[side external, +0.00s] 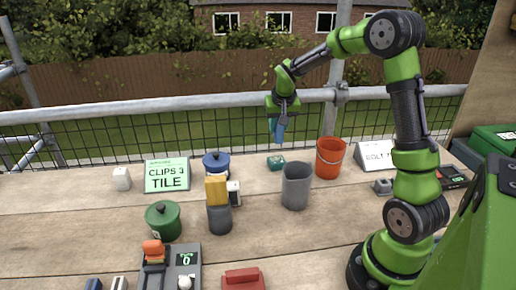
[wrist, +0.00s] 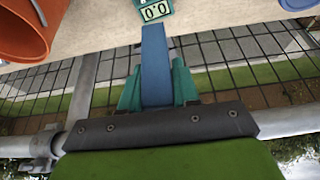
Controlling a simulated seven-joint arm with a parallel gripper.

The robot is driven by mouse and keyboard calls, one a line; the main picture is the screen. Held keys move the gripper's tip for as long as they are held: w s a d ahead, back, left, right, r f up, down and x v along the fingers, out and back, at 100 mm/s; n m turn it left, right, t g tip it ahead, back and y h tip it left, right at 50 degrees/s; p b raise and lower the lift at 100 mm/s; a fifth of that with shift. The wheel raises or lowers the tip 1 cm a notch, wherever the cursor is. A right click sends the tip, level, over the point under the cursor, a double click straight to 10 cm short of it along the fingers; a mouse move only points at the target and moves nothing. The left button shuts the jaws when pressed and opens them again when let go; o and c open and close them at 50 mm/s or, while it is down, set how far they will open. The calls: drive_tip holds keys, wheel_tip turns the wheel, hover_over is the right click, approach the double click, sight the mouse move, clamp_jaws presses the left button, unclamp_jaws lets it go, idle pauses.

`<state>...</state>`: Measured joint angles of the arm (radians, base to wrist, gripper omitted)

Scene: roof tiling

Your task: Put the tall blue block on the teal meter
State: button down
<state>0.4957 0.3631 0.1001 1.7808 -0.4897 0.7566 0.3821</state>
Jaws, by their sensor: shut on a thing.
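The tall blue block (side external: 280,131) is held in my gripper (side external: 284,108), pointing down and slightly tilted, in the air above the table. In the wrist view the blue block (wrist: 156,62) stands between the two teal fingers of my gripper (wrist: 157,88), which are shut on it. The teal meter (side external: 276,162) is a small box on the table, below and apart from the block in the side view. In the wrist view the meter (wrist: 153,11) shows a display with zeros just beyond the block's end, partly cut off by the frame.
A grey bin (side external: 296,186) and an orange bucket (side external: 330,158) stand near the meter. A blue pot (side external: 216,164), a dark cup holding a yellow block (side external: 217,189) and a green pot (side external: 163,221) are to the left. A rail and mesh (side external: 120,117) run behind the table.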

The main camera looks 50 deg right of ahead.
wheel_tip(320, 180, down, 7)
drive_tip(key=shift+f, duration=0.15)
drive_tip(key=shift+f, duration=0.15)
drive_tip(key=c, duration=0.8)
unclamp_jaws()
